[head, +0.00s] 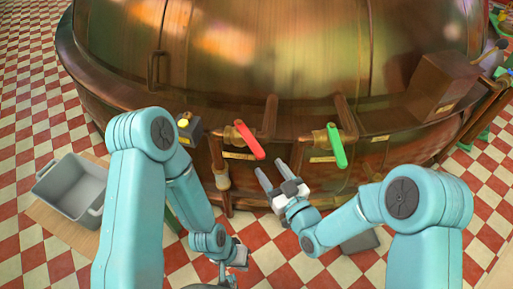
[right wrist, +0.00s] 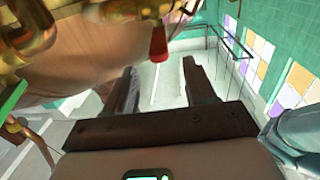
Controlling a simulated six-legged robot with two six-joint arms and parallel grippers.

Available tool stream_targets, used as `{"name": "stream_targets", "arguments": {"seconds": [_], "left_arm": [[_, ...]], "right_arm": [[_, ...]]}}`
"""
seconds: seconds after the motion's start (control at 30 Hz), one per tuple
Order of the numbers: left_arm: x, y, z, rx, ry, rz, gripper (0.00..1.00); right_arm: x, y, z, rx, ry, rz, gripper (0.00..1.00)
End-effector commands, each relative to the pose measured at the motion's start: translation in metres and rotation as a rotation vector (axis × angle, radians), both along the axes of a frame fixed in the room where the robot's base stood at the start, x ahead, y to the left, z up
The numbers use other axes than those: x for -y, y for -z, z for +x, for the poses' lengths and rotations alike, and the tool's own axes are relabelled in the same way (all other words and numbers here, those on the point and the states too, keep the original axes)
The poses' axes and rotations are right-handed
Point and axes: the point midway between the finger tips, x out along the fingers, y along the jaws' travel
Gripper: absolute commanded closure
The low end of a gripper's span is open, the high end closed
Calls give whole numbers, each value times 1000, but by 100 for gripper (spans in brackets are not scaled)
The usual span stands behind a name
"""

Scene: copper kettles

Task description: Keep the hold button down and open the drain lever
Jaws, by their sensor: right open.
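A red lever (head: 250,140) and a green lever (head: 337,147) sit on brass valves on the copper kettle's front; their labels are too small to read, so I cannot tell which is the drain lever. A small dark box with a yellow part (head: 185,125) at the left may carry the hold button; nothing touches it. My right gripper (head: 268,165) is open and empty, just below the red lever. In the right wrist view the red tip (right wrist: 158,42) shows beyond the open fingers (right wrist: 160,68). My left gripper (head: 238,254) hangs low near the bottom edge, its fingers unclear.
The copper kettle (head: 240,50) fills the back, with pipes along its lower front. A grey bin (head: 72,190) stands on a wooden surface at the left. A brown box (head: 445,85) sits at the right. The checkered floor is mostly clear.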

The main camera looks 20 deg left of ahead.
Motion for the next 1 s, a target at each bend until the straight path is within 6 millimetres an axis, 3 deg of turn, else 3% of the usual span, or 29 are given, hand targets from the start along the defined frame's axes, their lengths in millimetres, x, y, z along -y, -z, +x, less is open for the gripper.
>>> {"name": "stream_targets", "arguments": {"seconds": [0.2, 0.4, 0.83, 1.0], "left_arm": [[0, 0, 0, 0, 0, 0, 100], [0, 0, 0, 0, 0, 0, 100], [0, 0, 0, 0, 0, 0, 100], [0, 0, 0, 0, 0, 0, 100]], "right_arm": [[-36, 0, 35, 3, 0, 1, 45], [-58, 0, 57, 1, 1, 1, 45], [-66, 0, 65, -2, 3, 1, 45], [-66, 0, 65, -1, 3, 1, 100]]}}
